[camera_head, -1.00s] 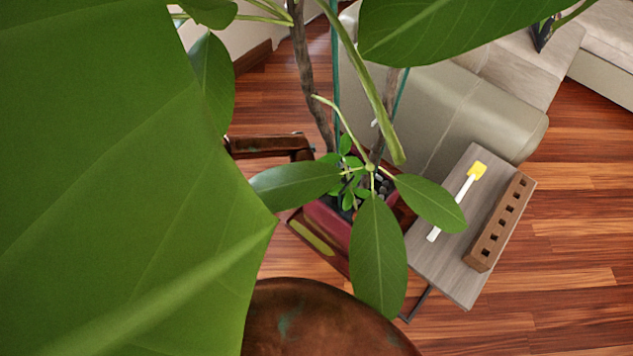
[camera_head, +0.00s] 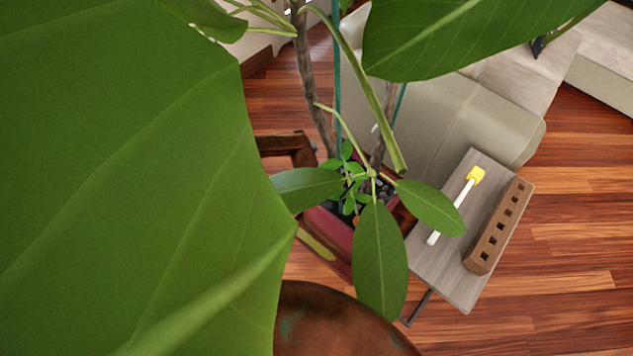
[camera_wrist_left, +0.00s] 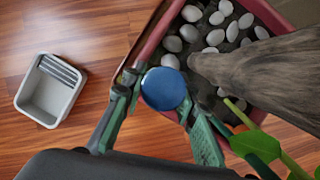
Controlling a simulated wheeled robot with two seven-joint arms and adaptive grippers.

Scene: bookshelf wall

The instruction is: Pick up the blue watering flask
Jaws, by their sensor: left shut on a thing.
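In the left wrist view the blue watering flask (camera_wrist_left: 163,88) shows as a round blue top between the two fingers of my left gripper (camera_wrist_left: 157,97). The fingers are shut on its sides. The flask is beside the rim of a red planter (camera_wrist_left: 150,42) with white pebbles and a thick trunk; whether it touches the planter or the soil I cannot tell. In the head view large leaves hide my left gripper and the flask. My right gripper is in neither view.
A big leaf (camera_head: 120,180) fills the left of the head view. A grey side table (camera_head: 440,255) holds a yellow-tipped white tool (camera_head: 456,205) and a brown holed block (camera_head: 500,225). A grey bin (camera_wrist_left: 50,90) stands on the open wood floor. A beige sofa (camera_head: 450,110) is behind.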

